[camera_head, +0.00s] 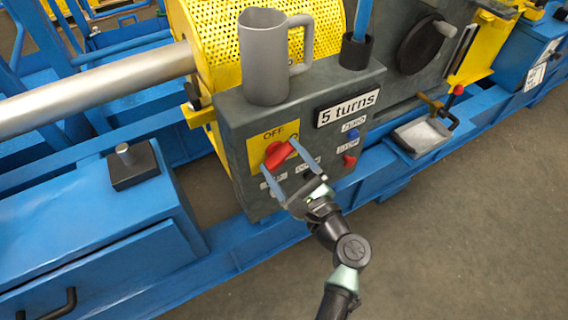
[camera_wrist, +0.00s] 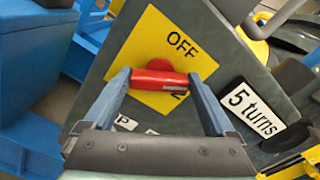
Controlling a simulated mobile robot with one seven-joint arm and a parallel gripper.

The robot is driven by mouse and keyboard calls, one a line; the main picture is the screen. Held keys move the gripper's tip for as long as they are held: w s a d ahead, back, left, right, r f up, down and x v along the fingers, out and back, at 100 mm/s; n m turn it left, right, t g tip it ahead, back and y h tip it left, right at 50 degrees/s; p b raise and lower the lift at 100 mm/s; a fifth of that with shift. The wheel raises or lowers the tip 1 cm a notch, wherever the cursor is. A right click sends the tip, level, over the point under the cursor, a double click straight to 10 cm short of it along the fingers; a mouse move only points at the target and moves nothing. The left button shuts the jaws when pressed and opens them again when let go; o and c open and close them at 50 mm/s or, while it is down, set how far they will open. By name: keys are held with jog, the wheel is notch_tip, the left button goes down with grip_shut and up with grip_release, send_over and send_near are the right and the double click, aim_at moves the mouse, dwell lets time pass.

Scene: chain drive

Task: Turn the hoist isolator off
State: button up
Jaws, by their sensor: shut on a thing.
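The hoist isolator is a red rotary handle (camera_head: 279,155) on a yellow plate (camera_head: 257,143) on the front of a dark grey control box. The plate reads OFF at its top; a second marking is partly hidden by the handle and a finger. In the head view the handle lies tilted, its right end higher. In the wrist view the red handle (camera_wrist: 159,79) spans between the two blue fingers. My gripper (camera_head: 280,157) is shut on the handle, one finger at each end; it also shows in the wrist view (camera_wrist: 158,82).
A grey mug (camera_head: 265,65) and a black cup (camera_head: 356,52) with a blue rod stand on the box. A blue button (camera_head: 353,135) and red button (camera_head: 349,161) sit right of the isolator, below the "5 turns" sign (camera_head: 347,107). Open floor lies at lower right.

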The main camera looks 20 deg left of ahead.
jog(key=n+b, duration=0.1)
jog(key=n, duration=0.1)
jog(key=n+b, duration=0.2)
jog(key=n, duration=0.1)
jog(key=shift+s+f+n+b, duration=0.1)
jog(key=shift+f+n+b, duration=0.2)
jog(key=shift+f+b, duration=0.1)
jog(key=n+b, duration=0.3)
jog(key=shift+n, duration=0.4)
jog(key=shift+r+n+b, duration=0.1)
jog(key=shift+n+b, duration=0.5)
jog(key=shift+n, duration=0.3)
jog(key=o, duration=1.1)
jog(key=shift+c, duration=0.2)
jog(key=p+v, duration=0.2)
jog(key=v, duration=1.1)
